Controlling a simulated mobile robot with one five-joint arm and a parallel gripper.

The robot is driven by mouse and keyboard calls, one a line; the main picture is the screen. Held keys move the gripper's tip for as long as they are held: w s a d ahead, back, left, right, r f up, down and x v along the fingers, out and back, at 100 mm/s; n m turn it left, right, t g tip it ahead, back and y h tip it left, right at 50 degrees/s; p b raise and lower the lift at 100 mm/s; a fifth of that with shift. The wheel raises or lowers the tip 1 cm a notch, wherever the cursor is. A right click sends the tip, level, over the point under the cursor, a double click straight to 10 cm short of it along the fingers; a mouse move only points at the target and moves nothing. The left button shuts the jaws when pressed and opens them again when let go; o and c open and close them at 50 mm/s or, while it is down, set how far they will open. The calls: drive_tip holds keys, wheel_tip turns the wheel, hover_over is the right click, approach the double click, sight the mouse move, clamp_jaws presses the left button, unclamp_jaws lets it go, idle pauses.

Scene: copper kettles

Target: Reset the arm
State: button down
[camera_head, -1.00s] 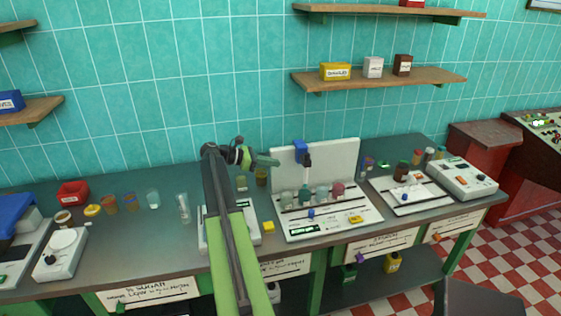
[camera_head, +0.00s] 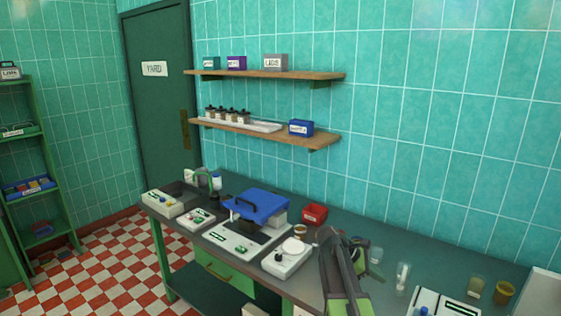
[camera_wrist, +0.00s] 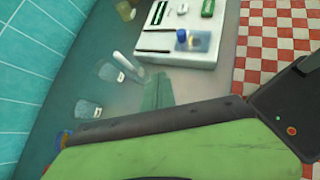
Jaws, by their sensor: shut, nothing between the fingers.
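My arm (camera_head: 343,275) rises at the lower middle of the head view, over the front part of the workbench (camera_head: 385,232). My green gripper (camera_wrist: 158,84) shows in the wrist view with its fingers together and nothing between them. It is above the bench, close to the edge of a white device (camera_wrist: 180,55) and a clear glass tube (camera_wrist: 126,63). I cannot tell from the picture whether it touches either.
Clear glasses (camera_wrist: 110,73) stand beside the gripper in the wrist view. In the head view, a white scale (camera_head: 287,259), a red bin (camera_head: 314,214) and a blue-lidded machine (camera_head: 257,204) stand left of my arm. A glass tube (camera_head: 402,275) stands right of it.

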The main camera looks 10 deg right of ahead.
drive_tip(key=s+a+f+m+t+y, duration=0.1)
drive_tip(key=s+a+f+m+y, duration=0.1)
drive_tip(key=a, duration=0.9)
drive_tip(key=s+a+f+m+t+y, duration=0.1)
drive_tip(key=s+a+f+m+y, duration=0.1)
drive_tip(key=a+m, duration=0.4)
drive_tip(key=s+a+f+m+t+y, duration=0.1)
drive_tip(key=a+f+m+y, duration=0.3)
drive_tip(key=a, duration=1.3)
drive_tip(key=shift+s+f+y, duration=0.2)
drive_tip(key=shift+s+y, duration=0.6)
drive_tip(key=shift+s, duration=0.05)
